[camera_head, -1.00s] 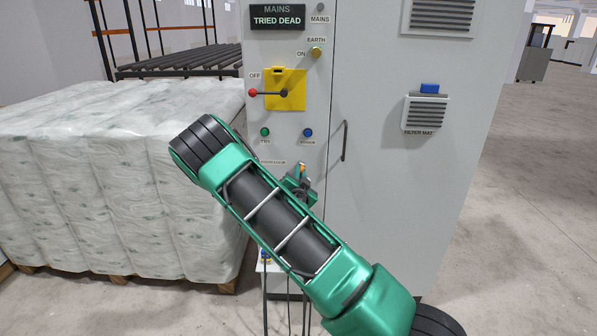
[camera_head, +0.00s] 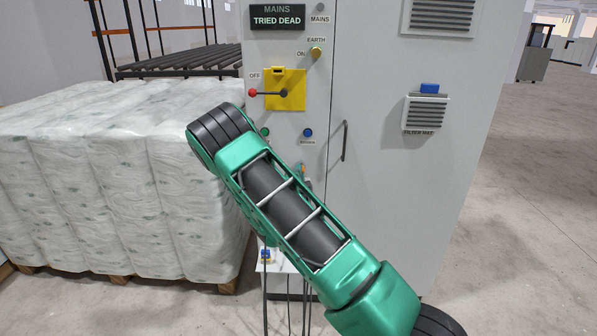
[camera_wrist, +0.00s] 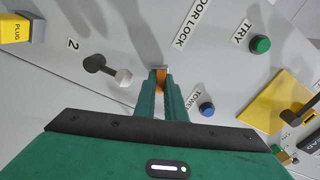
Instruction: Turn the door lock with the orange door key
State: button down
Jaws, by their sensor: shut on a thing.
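In the wrist view, my gripper (camera_wrist: 165,88) is shut on the orange door key (camera_wrist: 161,78), which shows as a small orange piece between the green fingertips. A small pale metal part (camera_wrist: 160,68) shows at the key's far end, against the grey cabinet face beside the DOOR LOCK label (camera_wrist: 192,25). The fingers hide most of the key, and I cannot tell how deep it sits in the lock. In the head view, my arm covers the gripper and most of the lock area; only a small orange bit (camera_head: 302,168) shows past it.
The grey cabinet (camera_head: 410,190) carries a yellow switch plate (camera_head: 291,101) with a red-tipped lever at OFF, a blue button (camera_head: 308,132) and a door handle (camera_head: 345,141). In the wrist view, a dark lever (camera_wrist: 97,65) is left of my fingers. A wrapped pallet (camera_head: 100,180) stands left.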

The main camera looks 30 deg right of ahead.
jog(key=shift+w+a+r+m, duration=0.1)
jog(key=shift+m, duration=0.4)
jog(key=c, duration=1.7)
grip_release()
jog(key=shift+c, duration=0.2)
